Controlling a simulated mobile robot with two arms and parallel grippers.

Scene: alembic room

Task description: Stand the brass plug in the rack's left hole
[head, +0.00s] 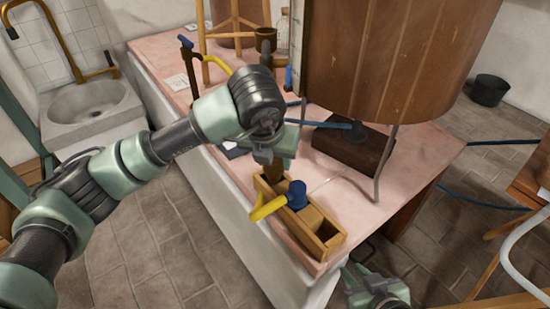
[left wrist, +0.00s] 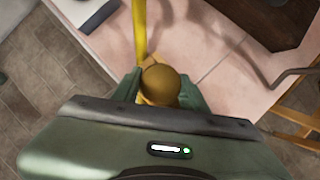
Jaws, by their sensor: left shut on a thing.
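My left gripper (head: 275,158) is shut on the brass plug (head: 274,172), which hangs below it at the left end of the wooden rack (head: 318,246). I cannot tell whether the plug's lower end is in the left hole or just above it. In the left wrist view the plug's round brass top (left wrist: 160,82) shows between the two green fingers; the rack below is mostly hidden. My right gripper (head: 378,289) is low at the bottom edge, apart from the rack.
The rack stands near the front edge of a pink-tiled bench (head: 402,185). A large wooden vat (head: 400,60) on metal legs stands behind it.

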